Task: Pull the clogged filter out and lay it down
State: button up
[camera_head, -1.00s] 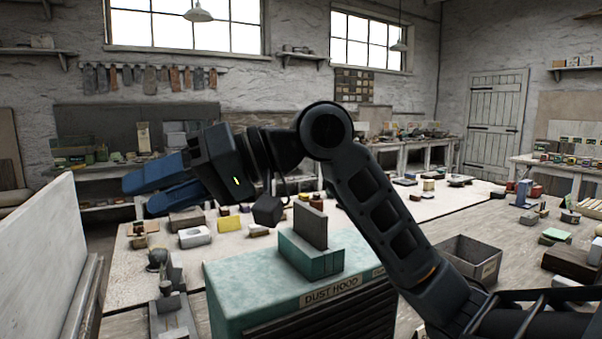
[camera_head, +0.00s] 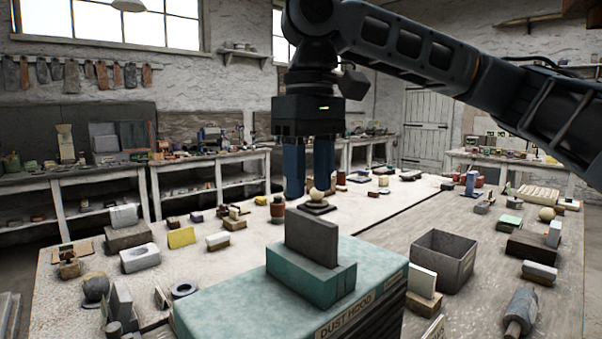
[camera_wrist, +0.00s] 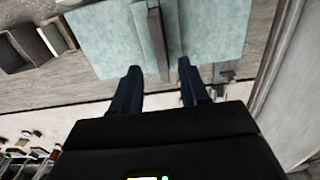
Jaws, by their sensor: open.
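The clogged filter is a dark grey upright slab (camera_head: 312,238), standing in a teal slotted block on top of the dust hood (camera_head: 230,305). Its lower part is hidden in the slot. My gripper (camera_head: 308,190) is open and empty, with its blue fingers pointing down. In the head view the fingertips appear just above and behind the filter's top edge. In the wrist view, the filter (camera_wrist: 153,45) shows as a narrow strip beyond my fingertips (camera_wrist: 158,72), roughly between them and apart from them.
An empty grey open box (camera_head: 442,262) stands right of the hood, with a cream block (camera_head: 422,283) beside it. Small blocks and a yellow piece (camera_head: 181,237) are scattered on the left of the table (camera_head: 215,270). Bare tabletop shows right of the hood.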

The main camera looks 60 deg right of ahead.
aim_at(309, 216)
jog(key=shift+f, duration=3.85)
jog(key=shift+c, duration=0.3)
grip_shut()
jog(key=shift+c, duration=2.4)
grip_release()
grip_shut()
jog(key=shift+r, duration=0.2)
jog(key=shift+r+p, duration=3.35)
jog(key=shift+p, duration=0.2)
